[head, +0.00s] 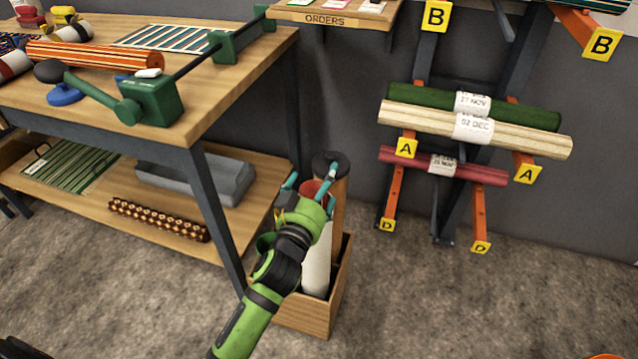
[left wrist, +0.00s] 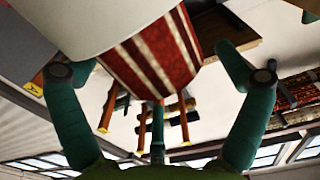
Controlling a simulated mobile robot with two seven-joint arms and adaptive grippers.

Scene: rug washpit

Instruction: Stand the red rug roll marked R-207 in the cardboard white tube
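A white tube (head: 316,262) stands upright in a wooden box on the floor. A red roll with pale stripes (left wrist: 152,58) stands in the mouth of the white tube (left wrist: 85,18), its upper part sticking out; its red top (head: 313,188) shows in the head view. No R-207 mark is readable on it. My left gripper (head: 313,177) is at the top of this roll, its fingers on either side, open, with gaps to the roll in the left wrist view (left wrist: 150,75). My left arm hides part of the tube. My right gripper is not in view.
The wooden box (head: 305,318) also holds a brown tube with a dark top (head: 338,210) close behind. A workbench (head: 225,95) stands to the left. A wall rack on the right bears a green roll (head: 420,96), a cream roll (head: 530,137) and a red labelled roll (head: 480,173).

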